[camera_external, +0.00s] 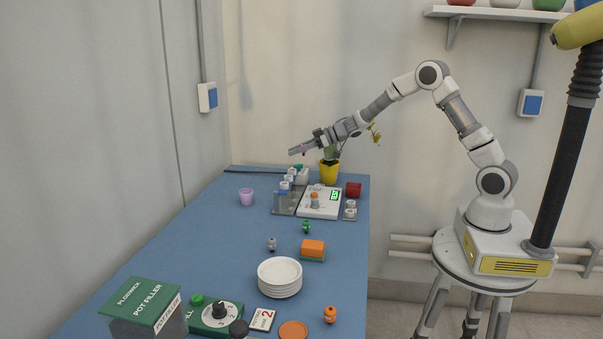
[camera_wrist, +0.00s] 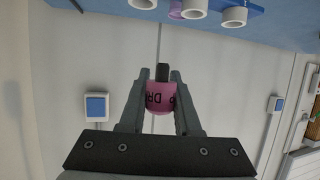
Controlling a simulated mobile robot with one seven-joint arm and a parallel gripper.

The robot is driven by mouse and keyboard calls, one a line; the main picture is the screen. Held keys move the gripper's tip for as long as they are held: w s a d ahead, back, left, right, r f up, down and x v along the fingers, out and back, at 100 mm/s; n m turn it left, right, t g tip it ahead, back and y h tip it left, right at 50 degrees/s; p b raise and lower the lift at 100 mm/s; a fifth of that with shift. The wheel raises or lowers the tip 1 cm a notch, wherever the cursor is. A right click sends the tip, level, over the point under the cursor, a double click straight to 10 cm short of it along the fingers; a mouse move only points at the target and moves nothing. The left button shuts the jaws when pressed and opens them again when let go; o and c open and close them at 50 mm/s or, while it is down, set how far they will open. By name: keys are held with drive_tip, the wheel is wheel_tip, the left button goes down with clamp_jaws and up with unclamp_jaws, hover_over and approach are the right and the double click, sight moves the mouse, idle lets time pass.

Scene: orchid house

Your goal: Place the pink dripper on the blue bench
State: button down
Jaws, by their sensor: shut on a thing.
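The pink dripper (camera_wrist: 160,98) has dark lettering, partly readable and upside down in the wrist view. My gripper (camera_wrist: 162,78) is shut on it, with one finger on each side. In the external view my gripper (camera_external: 300,149) is held in the air above the far end of the blue bench (camera_external: 215,245). The dripper is too small there to make out clearly. The bench's blue surface also shows along the top of the wrist view (camera_wrist: 290,12).
A lilac cup (camera_external: 246,197), a white device (camera_external: 319,203) with bottles beside it, and a yellow pot (camera_external: 329,173) stand at the far end. A plate stack (camera_external: 280,277), an orange sponge (camera_external: 313,248) and small figures stand nearer. The bench's left-middle is clear.

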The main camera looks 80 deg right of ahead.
drive_tip(key=s+d+r, duration=0.3)
drive_tip(key=s+a+f+p, duration=0.1)
drive_tip(key=a+f+p, duration=0.1)
drive_tip(key=a, duration=0.6)
drive_tip(key=a+f+p, duration=0.2)
drive_tip(key=a, duration=0.7)
drive_tip(key=s+a+f+m+h+p, duration=0.2)
drive_tip(key=s+a+f, duration=0.3)
drive_tip(key=s, duration=0.5)
drive_tip(key=shift+a+f+m+h, duration=0.3)
drive_tip(key=shift+a+h, duration=0.2)
drive_tip(key=shift+a, duration=0.15)
